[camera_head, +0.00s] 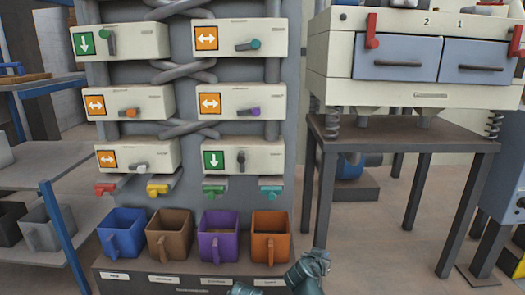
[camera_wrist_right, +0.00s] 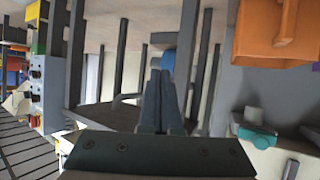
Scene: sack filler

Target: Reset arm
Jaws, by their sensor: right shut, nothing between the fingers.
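My right gripper (camera_wrist_right: 160,82) is in the middle of the right wrist view, its two dark fingers together with nothing between them. In the head view part of my right arm and gripper (camera_head: 309,268) shows at the bottom edge, in front of and just right of the orange mug (camera_head: 271,240). The fingertips are hard to make out there. The orange mug also shows in the wrist view (camera_wrist_right: 270,35), apart from the fingers. My left gripper is not in view.
A blue mug (camera_head: 122,237), a brown mug (camera_head: 170,237) and a purple mug (camera_head: 218,238) stand in a row with the orange one. Coloured spouts and valve boxes (camera_head: 240,102) are above. A table (camera_head: 400,135) with a drawer unit (camera_head: 415,90) stands right. Floor between is clear.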

